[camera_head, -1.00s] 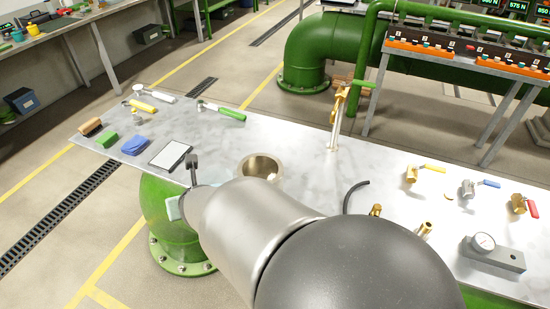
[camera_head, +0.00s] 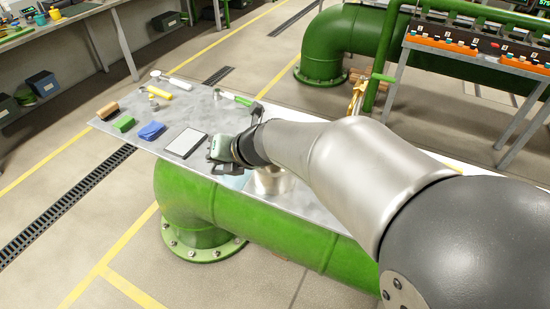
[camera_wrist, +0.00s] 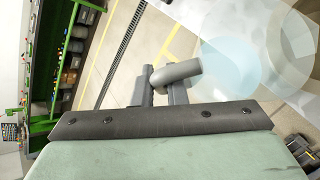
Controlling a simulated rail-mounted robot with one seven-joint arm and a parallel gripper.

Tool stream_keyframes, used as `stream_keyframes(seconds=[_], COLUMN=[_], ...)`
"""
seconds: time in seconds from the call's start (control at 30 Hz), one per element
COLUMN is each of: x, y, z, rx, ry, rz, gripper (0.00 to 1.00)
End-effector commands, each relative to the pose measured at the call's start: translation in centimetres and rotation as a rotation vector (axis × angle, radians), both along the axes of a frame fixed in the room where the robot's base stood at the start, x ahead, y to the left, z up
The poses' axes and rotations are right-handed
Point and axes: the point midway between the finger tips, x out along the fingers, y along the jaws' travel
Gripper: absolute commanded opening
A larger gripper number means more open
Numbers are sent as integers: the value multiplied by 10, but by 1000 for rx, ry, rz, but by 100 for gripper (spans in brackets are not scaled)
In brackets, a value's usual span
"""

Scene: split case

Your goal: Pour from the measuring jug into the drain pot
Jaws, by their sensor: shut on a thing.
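The measuring jug is clear and pale blue. In the wrist view its body (camera_wrist: 240,65) fills the upper right, and its grey handle (camera_wrist: 182,73) lies between the dark fingers of my gripper (camera_wrist: 162,88), which is shut on it. In the head view my gripper (camera_head: 212,165) is left of the drain pot, and a pale blue part of the jug (camera_head: 234,181) shows just below it. The drain pot (camera_head: 270,183) is a metal cylinder close to the jug's right, its top partly hidden by my arm. I cannot tell the jug's tilt or contents.
A tablet-like panel (camera_head: 186,143), a blue cloth (camera_head: 151,131), a green block (camera_head: 124,124) and a brown block (camera_head: 107,110) lie on the bench left of my gripper. Tools lie behind them. A big green pipe (camera_head: 250,215) runs along the front. My arm covers the bench's right.

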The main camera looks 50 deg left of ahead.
Motion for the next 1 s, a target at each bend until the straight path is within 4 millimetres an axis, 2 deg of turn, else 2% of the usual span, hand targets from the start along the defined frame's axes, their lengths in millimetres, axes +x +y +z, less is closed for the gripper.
stream_keyframes(seconds=[0.3, 1.0], x=[12, 16], y=[-1, -2], z=[17, 20], rx=[19, 27], ry=[143, 219], rz=[0, 1], gripper=[0, 0])
